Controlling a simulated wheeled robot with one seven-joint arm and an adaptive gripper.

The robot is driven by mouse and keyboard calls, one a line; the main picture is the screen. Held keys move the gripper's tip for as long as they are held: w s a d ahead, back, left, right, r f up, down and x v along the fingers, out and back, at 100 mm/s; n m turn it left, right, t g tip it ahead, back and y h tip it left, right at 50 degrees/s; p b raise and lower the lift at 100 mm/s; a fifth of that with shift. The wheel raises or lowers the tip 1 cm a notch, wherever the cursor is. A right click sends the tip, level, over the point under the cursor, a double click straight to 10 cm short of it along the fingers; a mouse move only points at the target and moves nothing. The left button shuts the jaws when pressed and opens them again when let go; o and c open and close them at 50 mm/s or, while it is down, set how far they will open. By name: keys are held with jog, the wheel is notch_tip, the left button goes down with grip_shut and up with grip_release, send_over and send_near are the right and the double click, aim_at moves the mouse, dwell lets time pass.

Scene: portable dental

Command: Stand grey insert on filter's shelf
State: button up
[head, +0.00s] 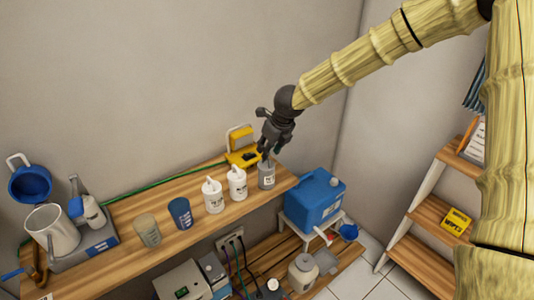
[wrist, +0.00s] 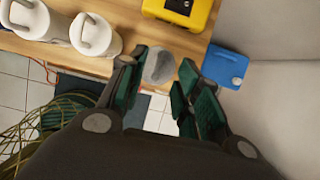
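A grey cylinder with a pale label, which looks like the grey insert (head: 266,178), stands upright at the right end of the long wooden shelf (head: 245,207). My gripper (head: 269,154) is above it, fingers pointing down. In the wrist view the grey top of the insert (wrist: 158,66) shows between the two green-padded fingers of my gripper (wrist: 161,72). The fingers are spread, with a visible gap on the right side; whether the left finger touches it I cannot tell. I cannot tell which thing is the filter.
Two white bottles (head: 237,183) stand left of the insert, then a blue cup (head: 180,213) and a grey-green cup (head: 147,231). A yellow device (head: 242,156) is behind. A blue box (head: 313,200) stands lower right. A stepped rack (head: 425,262) at right holds a yellow box (head: 456,221).

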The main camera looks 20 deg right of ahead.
jog(key=v, duration=0.8)
jog(key=s+d+f+n+g+h+b, duration=0.1)
jog(key=s+f+n, duration=0.45)
jog(key=f, duration=0.45)
jog(key=s+f+n+h+b, duration=0.15)
jog(key=s+f+n, duration=0.4)
jog(key=f, duration=0.55)
jog(key=s+d+f+n+g+h, duration=0.15)
jog(key=s+f+n, duration=0.35)
jog(key=f, duration=0.5)
jog(key=s+a+f+n, duration=0.1)
jog(key=s+f+n, duration=0.3)
jog(key=s, duration=0.5)
jog(key=s+a+f+n+g+y+b, duration=0.1)
jog(key=s+f+n, duration=0.4)
jog(key=s, duration=0.4)
jog(key=s+a+f+n+g+y+b, duration=0.1)
jog(key=s+f+n, duration=0.4)
jog(key=s, duration=0.5)
jog(key=shift+a+f+n, duration=0.2)
jog(key=shift+a+n, duration=0.4)
jog(key=shift+n, duration=0.1)
